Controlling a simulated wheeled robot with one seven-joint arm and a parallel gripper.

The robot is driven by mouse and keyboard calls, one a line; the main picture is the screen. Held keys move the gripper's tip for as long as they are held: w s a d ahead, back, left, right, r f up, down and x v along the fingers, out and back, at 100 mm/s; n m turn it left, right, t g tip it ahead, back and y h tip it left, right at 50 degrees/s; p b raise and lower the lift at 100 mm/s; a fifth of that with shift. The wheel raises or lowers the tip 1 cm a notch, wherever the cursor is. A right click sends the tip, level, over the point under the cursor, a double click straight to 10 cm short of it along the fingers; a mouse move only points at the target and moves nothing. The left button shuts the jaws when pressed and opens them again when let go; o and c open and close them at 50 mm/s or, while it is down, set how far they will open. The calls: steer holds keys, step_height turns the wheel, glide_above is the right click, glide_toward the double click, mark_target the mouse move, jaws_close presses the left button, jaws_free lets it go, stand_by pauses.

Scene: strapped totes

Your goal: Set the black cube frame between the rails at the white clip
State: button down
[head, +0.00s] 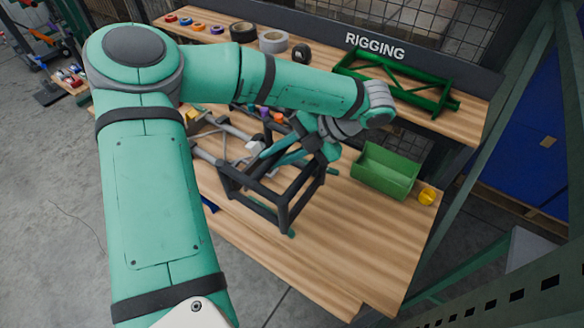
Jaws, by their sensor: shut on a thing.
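The black cube frame (283,214) is an open box of dark bars near the middle of the head view, over the wooden workbench. My gripper (275,157), with teal fingers, comes down from the upper right and is shut on the frame's upper part. The grey rails (206,156) lie behind and left of the frame, partly hidden by my arm and the frame. A small white clip (253,142) shows by the rails, just left of my gripper. I cannot tell whether the frame touches the rails or the bench.
A green open bin (385,172) and a yellow cup-like item (427,196) stand on the right. A green metal frame (400,80) and tape rolls (272,41) lie on the back shelf. The bench's front right is clear. A green post (480,150) rises at the right.

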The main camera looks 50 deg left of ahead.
steer(key=w+d+f, duration=0.2)
steer(key=w, duration=0.1)
steer(key=w+d+f, duration=0.2)
steer(key=w+f, duration=0.1)
steer(key=w, duration=0.1)
steer(key=w+d+f, duration=0.2)
steer(key=w+f, duration=0.1)
steer(key=shift+w, duration=0.25)
steer(key=shift+w+d+f, duration=0.1)
steer(key=shift+w+f, duration=0.1)
steer(key=shift+f, duration=0.55)
steer(key=shift+w+d+f, duration=0.1)
steer(key=shift+w+f, duration=0.05)
steer(key=shift+f, duration=0.65)
steer(key=shift+w+d+f, duration=0.1)
steer(key=shift+w+f, duration=0.1)
steer(key=shift+f, duration=0.55)
steer(key=c, duration=1.7)
jaws_free()
steer(key=shift+f, duration=0.1)
steer(key=shift+o, duration=0.3)
steer(key=v, duration=1.2)
